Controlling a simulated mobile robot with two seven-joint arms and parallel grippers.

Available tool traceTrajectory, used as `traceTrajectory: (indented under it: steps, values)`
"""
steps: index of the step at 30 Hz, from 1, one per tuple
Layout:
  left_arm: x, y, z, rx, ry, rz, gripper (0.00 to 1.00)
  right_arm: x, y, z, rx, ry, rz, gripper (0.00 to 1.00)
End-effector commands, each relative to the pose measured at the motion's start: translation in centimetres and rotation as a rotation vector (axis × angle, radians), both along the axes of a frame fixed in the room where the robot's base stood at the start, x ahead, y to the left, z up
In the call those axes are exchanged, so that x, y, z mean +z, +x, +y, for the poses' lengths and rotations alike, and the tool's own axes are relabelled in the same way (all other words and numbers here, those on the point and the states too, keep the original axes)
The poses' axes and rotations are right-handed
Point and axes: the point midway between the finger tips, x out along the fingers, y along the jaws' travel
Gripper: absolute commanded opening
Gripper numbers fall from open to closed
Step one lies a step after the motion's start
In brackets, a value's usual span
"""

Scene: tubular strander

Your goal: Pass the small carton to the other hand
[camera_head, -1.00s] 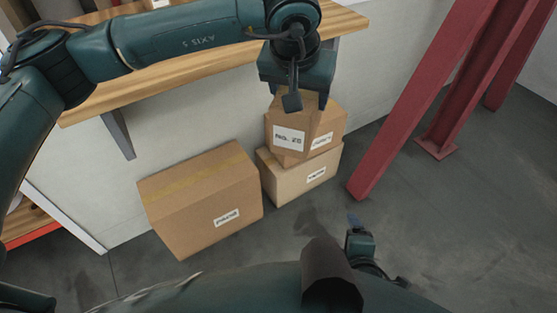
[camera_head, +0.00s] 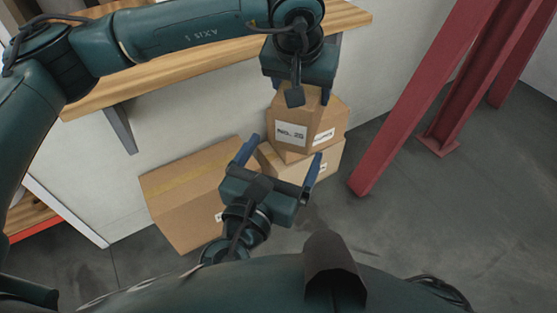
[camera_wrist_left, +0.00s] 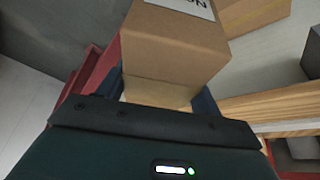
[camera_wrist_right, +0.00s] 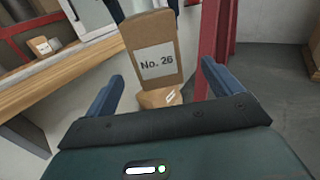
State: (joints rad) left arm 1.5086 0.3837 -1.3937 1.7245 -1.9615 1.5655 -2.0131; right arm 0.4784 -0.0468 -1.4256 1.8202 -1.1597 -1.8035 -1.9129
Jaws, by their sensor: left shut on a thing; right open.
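The small brown carton (camera_head: 302,112) with a white "No. 26" label hangs from my left gripper (camera_head: 299,88), which is shut on its upper end. In the left wrist view the carton (camera_wrist_left: 172,48) sits between the blue fingers. My right gripper (camera_head: 283,153) is open and empty, below and slightly left of the carton in the head view, its blue fingers pointing up toward it. In the right wrist view the carton (camera_wrist_right: 151,40) stands ahead of the open fingers, label facing the camera, with a gap between.
A large carton (camera_head: 180,205) lies on the floor by the wall. Stacked cartons (camera_head: 332,118) stand behind the held one. A wooden shelf (camera_head: 190,70) runs along the wall above. Red steel posts (camera_head: 425,90) stand at the right, with bare floor (camera_head: 440,220) below them.

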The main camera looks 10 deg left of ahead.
Motion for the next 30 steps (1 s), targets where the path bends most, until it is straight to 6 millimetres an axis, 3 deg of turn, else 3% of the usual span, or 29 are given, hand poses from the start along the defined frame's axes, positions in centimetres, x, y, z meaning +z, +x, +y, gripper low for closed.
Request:
traceTrajectory:
  steps: [9,15,21,30]
  values:
    - [0.1,0.0,0.0,0.0,-0.001,-0.003,0.28,0.1,6.0,-1.6,-0.003,0.0,-0.003,0.91]
    - [0.1,0.0,0.0,0.0,-0.001,-0.003,0.28,0.0,8.8,-2.2,-0.002,0.002,0.0,0.91]
    - [0.1,0.0,0.0,0.0,-0.001,-0.003,0.28,0.0,10.1,-2.5,0.0,0.002,0.001,0.91]
    - [0.1,0.0,0.0,0.0,-0.001,-0.003,0.28,0.0,10.2,-2.5,0.0,0.003,0.001,0.9]
